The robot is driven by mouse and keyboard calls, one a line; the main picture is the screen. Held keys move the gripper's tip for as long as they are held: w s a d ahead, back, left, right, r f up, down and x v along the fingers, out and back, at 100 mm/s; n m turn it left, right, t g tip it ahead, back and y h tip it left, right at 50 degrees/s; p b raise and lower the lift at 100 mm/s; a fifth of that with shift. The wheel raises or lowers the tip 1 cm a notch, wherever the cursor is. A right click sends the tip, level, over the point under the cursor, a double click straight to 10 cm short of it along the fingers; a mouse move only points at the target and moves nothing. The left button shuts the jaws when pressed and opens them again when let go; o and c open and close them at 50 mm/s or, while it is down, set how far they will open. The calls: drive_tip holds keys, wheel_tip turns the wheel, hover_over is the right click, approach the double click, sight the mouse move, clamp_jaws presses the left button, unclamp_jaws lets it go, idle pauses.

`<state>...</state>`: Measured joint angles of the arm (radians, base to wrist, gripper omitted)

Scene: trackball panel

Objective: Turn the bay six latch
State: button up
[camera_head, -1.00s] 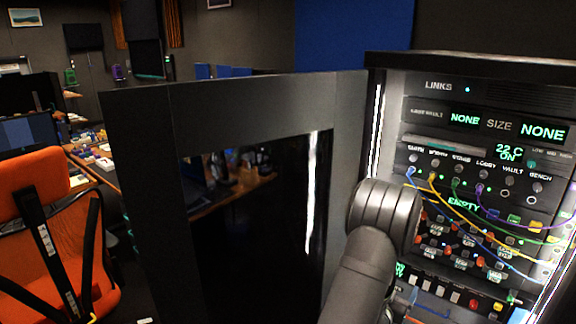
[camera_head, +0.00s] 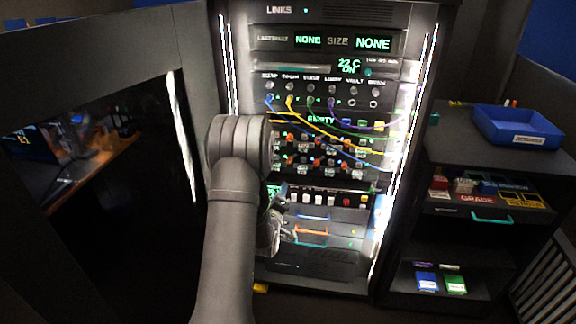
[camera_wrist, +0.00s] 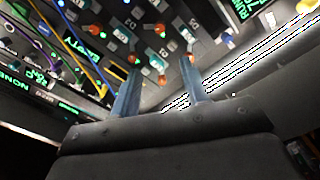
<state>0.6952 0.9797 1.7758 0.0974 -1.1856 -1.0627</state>
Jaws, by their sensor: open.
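The bay latches (camera_head: 317,162) are small orange-red knobs beside white labels, in rows at mid-height of the lit rack (camera_head: 330,262). They also show, upside down, as orange knobs (camera_wrist: 160,31) at the top middle of the wrist view. The labels are too small or blurred to tell which latch is bay six. My gripper (camera_wrist: 160,66) is open and empty, its two blue-grey fingers apart, pointing toward the knobs. One knob shows near each fingertip; I cannot tell whether they touch. In the head view my arm hides part of the rack's left side.
Blue, yellow and purple cables (camera_head: 345,124) droop across the rack above and over the latch rows. An open dark door (camera_head: 110,60) stands left of my arm. A shelf unit (camera_head: 455,150) with a blue tray (camera_head: 518,126) stands to the right.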

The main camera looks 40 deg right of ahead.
sight(289, 162)
drive_tip(key=x, duration=1.7)
drive_tip(key=shift+w+d+f, duration=0.1)
drive_tip(key=shift+w+d, duration=0.1)
clamp_jaws()
